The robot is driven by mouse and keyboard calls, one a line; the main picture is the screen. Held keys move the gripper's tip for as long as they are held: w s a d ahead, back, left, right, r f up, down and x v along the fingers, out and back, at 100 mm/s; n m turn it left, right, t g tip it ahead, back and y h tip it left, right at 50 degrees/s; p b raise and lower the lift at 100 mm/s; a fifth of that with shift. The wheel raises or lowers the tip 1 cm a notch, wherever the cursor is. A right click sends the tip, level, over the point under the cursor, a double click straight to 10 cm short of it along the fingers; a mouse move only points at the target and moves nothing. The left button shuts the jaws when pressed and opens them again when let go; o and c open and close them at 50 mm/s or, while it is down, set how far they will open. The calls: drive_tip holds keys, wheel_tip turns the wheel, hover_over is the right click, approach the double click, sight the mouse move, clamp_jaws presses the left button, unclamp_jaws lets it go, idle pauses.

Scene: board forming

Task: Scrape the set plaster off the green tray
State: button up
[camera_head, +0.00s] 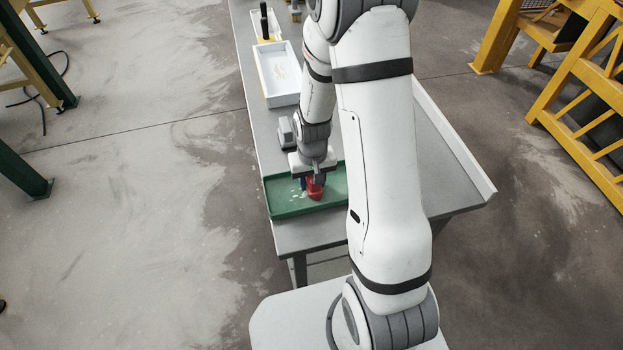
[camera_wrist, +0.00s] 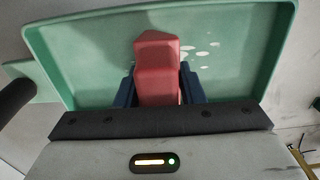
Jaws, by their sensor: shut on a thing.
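The green tray (camera_head: 286,209) lies near the front end of the grey table, and it fills much of the wrist view (camera_wrist: 95,70). Pale plaster spots (camera_wrist: 203,53) are on its floor, to the right of the red tool in the wrist view. Some white spots (camera_head: 297,194) also show in the head view, left of the tool. My gripper (camera_head: 311,184) is over the tray. Its blue fingers (camera_wrist: 160,88) are shut on a red tool (camera_wrist: 158,75), which points down into the tray. Whether the tool's tip touches the tray floor, I cannot tell.
A small grey object (camera_head: 285,132) stands just behind the green tray. A dark-handled item (camera_head: 264,20) is at the far end. A raised white edge (camera_head: 462,150) runs along the table's right side.

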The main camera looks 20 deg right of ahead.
drive_tip(key=shift+a+f, duration=0.15)
drive_tip(key=shift+a, duration=0.4)
drive_tip(key=shift+a+r, duration=0.2)
drive_tip(key=shift+a, duration=0.9)
wheel_tip(320, 180, up, 8)
drive_tip(key=p, duration=0.4)
drive_tip(key=shift+s, duration=0.1)
